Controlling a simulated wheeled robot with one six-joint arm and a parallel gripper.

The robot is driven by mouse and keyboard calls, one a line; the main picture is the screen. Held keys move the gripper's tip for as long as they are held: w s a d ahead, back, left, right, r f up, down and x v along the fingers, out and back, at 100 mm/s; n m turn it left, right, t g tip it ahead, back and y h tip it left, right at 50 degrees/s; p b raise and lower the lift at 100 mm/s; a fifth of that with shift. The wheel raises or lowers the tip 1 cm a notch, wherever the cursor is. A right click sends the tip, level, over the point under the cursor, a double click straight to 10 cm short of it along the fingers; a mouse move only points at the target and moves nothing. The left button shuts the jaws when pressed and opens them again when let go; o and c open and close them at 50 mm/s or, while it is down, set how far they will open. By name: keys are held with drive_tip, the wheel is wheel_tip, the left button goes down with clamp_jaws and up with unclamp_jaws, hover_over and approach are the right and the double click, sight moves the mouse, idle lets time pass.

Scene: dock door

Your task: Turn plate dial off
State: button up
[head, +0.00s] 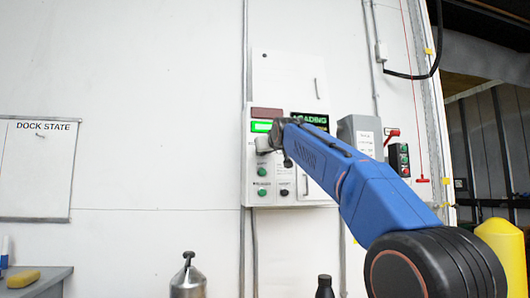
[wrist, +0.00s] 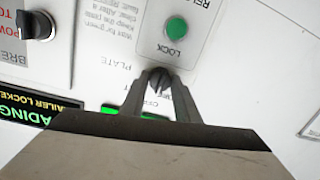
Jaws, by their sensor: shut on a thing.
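The plate dial (wrist: 159,77) is a small dark knob on the white control panel, beside the upside-down word PLATE in the wrist view. My gripper (wrist: 160,85) is shut on the dial, with one finger on each side of it. In the head view my gripper (head: 264,145) reaches the left part of the control panel (head: 254,200) and hides the dial. The dial's exact pointing direction is hard to read between the fingers. A green light (head: 261,127) is lit just above my gripper.
A green LOCK button (wrist: 177,27) sits close to the dial. A black breaker knob (wrist: 38,25) is farther left in the wrist view. A grey box (head: 360,135) with a red lever (head: 392,135) is right of the panel. A yellow post (head: 505,250) stands at lower right.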

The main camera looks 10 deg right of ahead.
idle(0.3)
drive_tip(key=o, duration=1)
drive_tip(key=shift+o, duration=0.2)
drive_tip(key=shift+s, duration=0.1)
drive_tip(key=s+r, duration=0.1)
drive_tip(key=s, duration=1.6)
drive_tip(key=shift+d, duration=0.45)
